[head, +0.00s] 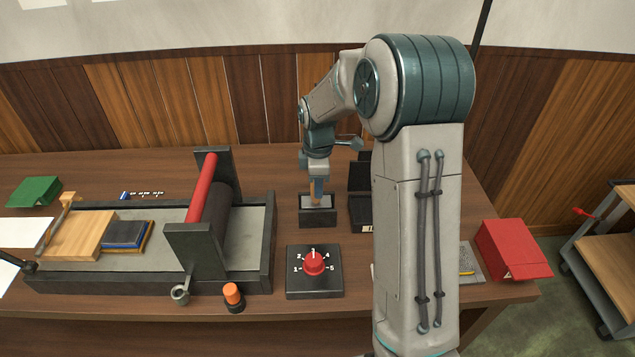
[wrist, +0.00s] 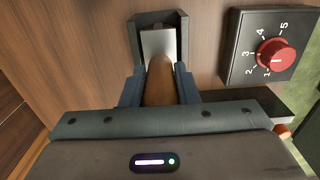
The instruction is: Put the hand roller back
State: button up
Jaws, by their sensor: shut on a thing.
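My gripper (head: 318,180) points down at the middle of the table and is shut on the wooden handle of the hand roller (wrist: 160,82). The handle also shows below the fingers in the head view (head: 317,193). Just under it stands a small black holder (head: 318,219) with a pale grey top. In the wrist view the holder's dark walls (wrist: 138,40) surround a light grey piece beyond the handle's tip. The roller's working end is not clearly seen, so I cannot tell whether it rests in the holder.
A dial box (head: 314,285) with a red knob stands in front of the holder. A press (head: 252,275) with a red bar is at left. A black stand (head: 360,205) is close right, partly behind my arm. A red box (head: 512,250) lies at the right edge.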

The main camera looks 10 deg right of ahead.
jog(key=shift+f, duration=0.15)
jog(key=o, duration=1.1)
